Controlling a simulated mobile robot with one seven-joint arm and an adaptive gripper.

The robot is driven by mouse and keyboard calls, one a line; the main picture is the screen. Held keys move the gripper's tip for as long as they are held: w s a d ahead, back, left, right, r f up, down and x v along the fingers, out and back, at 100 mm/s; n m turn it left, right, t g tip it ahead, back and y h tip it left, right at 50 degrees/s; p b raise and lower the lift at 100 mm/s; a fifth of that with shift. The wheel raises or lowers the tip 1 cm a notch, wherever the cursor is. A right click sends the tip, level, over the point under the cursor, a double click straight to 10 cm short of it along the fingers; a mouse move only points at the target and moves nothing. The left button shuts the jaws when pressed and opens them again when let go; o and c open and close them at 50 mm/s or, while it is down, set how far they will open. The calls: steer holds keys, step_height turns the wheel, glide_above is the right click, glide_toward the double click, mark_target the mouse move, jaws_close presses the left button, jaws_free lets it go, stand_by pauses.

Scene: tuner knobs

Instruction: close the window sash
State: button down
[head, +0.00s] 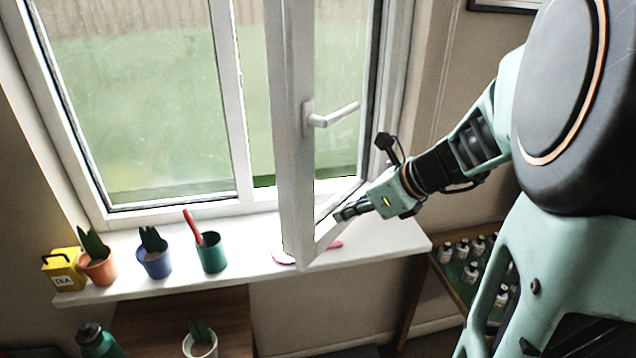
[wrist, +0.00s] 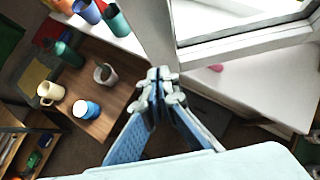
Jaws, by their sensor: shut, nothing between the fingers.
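The window sash (head: 293,120) stands open, swung into the room over the sill, with a white lever handle (head: 332,115) on its frame. The sash frame also shows in the wrist view (wrist: 240,45). My gripper (head: 340,215) is shut and empty, at the lower part of the sash on its right side. In the wrist view my gripper's fingertips (wrist: 162,75) are together, close to the lower corner of the sash. I cannot tell whether they touch it. The fixed left pane (head: 140,100) is in its frame.
The white sill (head: 190,285) bears a yellow tea tin (head: 63,270), potted plants (head: 154,252) and a green cup (head: 211,252) to the left. A pink-and-white item (head: 284,257) lies partly behind the sash. A shelf of small bottles (head: 470,270) stands at the right.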

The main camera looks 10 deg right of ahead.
mark_target(307, 215)
steer(key=w+a+f, duration=0.1)
steer(key=w+a+b, duration=0.1)
steer(key=w, duration=0.1)
steer(key=w+a+f, duration=0.1)
steer(key=shift+w+a+f+b, duration=0.15)
steer(key=shift+a+f+b, duration=0.2)
steer(key=shift+b, duration=0.05)
steer(key=shift+w+a, duration=0.4)
